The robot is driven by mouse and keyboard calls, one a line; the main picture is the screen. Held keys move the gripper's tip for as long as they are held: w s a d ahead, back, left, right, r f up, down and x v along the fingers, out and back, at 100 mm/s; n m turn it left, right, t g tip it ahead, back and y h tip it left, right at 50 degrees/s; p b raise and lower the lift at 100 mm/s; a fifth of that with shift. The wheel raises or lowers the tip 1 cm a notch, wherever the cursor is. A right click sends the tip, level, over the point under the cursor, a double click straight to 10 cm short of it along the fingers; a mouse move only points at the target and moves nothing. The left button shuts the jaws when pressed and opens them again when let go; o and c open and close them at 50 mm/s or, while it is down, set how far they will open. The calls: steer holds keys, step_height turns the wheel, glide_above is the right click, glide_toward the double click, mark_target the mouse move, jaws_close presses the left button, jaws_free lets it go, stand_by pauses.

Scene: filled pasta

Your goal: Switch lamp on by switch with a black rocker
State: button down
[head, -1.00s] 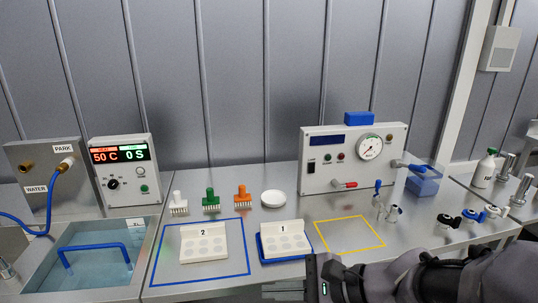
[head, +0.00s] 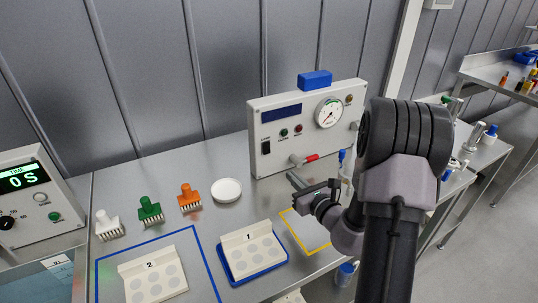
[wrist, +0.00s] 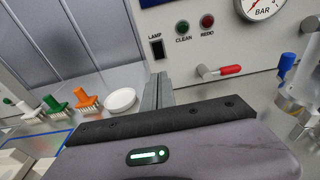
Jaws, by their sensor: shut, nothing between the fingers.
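The switch with a black rocker (head: 266,147) is on the lower left of the white control box's front (head: 283,146). In the wrist view the rocker (wrist: 157,48) sits under the word LAMP, just above and beyond my fingertips. My gripper (head: 294,180) is shut and empty, in front of the box and lower than the rocker. Its two fingers (wrist: 158,86) lie side by side in the wrist view, apart from the switch as far as I can tell. Whether the lamp is lit is not clear.
A green CLEAN button (wrist: 182,27), a red REDO button (wrist: 207,21) and a red-handled lever (wrist: 228,70) are right of the rocker. A white dish (head: 227,190) and several brushes, one orange (head: 189,197), stand left. Tray 1 (head: 283,262) lies in front.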

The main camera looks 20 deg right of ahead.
mark_target(267, 152)
steer(key=w+b, duration=0.1)
steer(key=w, duration=0.3)
steer(key=w+f+b, duration=0.1)
steer(key=w, duration=0.4)
steer(key=w+b, duration=0.1)
steer(key=w, duration=0.3)
steer(key=shift+w+a+f, duration=0.15)
steer(key=shift+a+f, duration=0.15)
steer(key=shift+f, duration=0.1)
steer(key=shift+w, duration=0.45)
